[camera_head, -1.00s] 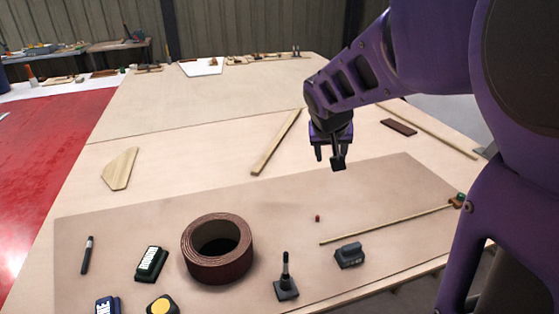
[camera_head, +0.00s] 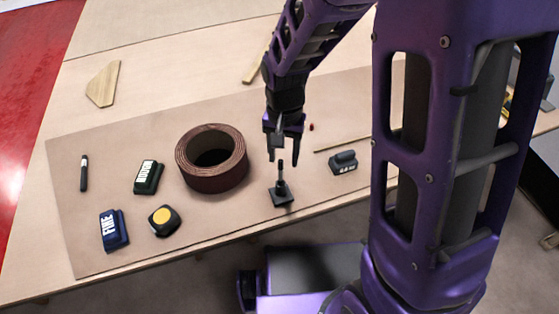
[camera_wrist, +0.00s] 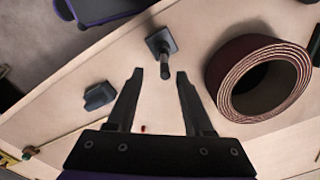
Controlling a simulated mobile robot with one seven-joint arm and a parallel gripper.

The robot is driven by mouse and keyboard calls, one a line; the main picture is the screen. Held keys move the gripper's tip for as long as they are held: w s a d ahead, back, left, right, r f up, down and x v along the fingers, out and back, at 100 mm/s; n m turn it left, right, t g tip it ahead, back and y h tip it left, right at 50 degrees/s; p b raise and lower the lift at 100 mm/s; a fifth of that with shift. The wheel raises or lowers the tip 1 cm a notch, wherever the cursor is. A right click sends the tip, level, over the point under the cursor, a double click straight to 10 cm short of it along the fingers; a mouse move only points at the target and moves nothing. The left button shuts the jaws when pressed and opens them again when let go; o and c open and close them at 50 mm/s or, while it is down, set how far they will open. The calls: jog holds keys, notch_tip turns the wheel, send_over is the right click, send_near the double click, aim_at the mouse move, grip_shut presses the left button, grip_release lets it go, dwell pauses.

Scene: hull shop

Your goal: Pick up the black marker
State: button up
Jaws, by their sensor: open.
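A slim black marker (camera_head: 84,173) with a pale band lies on the brown mat at the far left in the head view, well away from my gripper. A black upright post on a square black base (camera_head: 281,190) stands near the mat's front edge; it also shows in the wrist view (camera_wrist: 162,43). My gripper (camera_head: 283,155) is open and empty, pointing down just above this post. In the wrist view the open fingers (camera_wrist: 160,77) have the post's tip between or just beyond their ends; I cannot tell if they touch. I do not make out the lying marker in the wrist view.
A brown abrasive roll (camera_head: 212,160) stands left of my gripper. A grey-black block (camera_head: 343,162) lies to its right, near a thin rod (camera_head: 342,146). A dark green block (camera_head: 148,177), a blue block (camera_head: 114,230) and a yellow-topped tape measure (camera_head: 164,221) lie on the left of the mat (camera_head: 110,150).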

aim_at(281, 172)
jog(key=shift+a+f+b, duration=0.2)
jog(key=shift+f, duration=1.5)
jog(key=shift+a+f+b, duration=0.15)
jog(key=shift+f, duration=1.5)
grip_shut()
